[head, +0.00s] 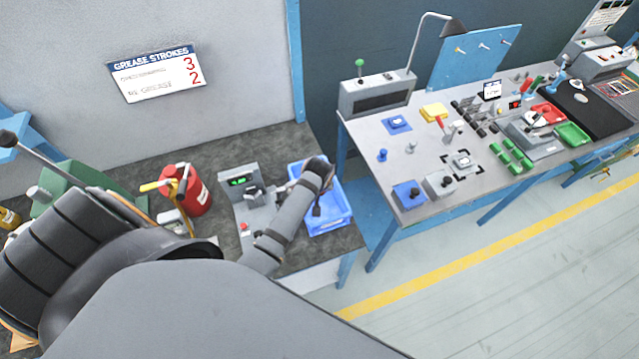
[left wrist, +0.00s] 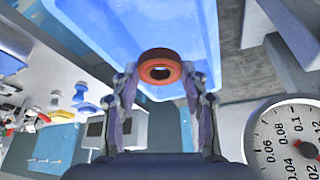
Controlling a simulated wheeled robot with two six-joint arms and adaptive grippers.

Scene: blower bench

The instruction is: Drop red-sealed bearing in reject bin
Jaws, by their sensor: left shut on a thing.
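The red-sealed bearing (left wrist: 160,67), a red-orange ring with a dark bore, is between the fingertips of my left gripper (left wrist: 160,78) in the left wrist view. The gripper is shut on it. Behind the bearing is the blue bin (left wrist: 205,35). In the head view my left gripper (head: 320,178) is over the blue bin (head: 332,224), which stands at the right end of the dark bench. The bearing cannot be made out there. My right gripper is not in view.
A grey gauge stand (head: 240,183) with a green display is just left of the bin. A red can (head: 197,190) stands further left. A dial gauge (left wrist: 288,145) shows close by in the left wrist view. A grey workbench (head: 440,195) with several fixtures is at the right.

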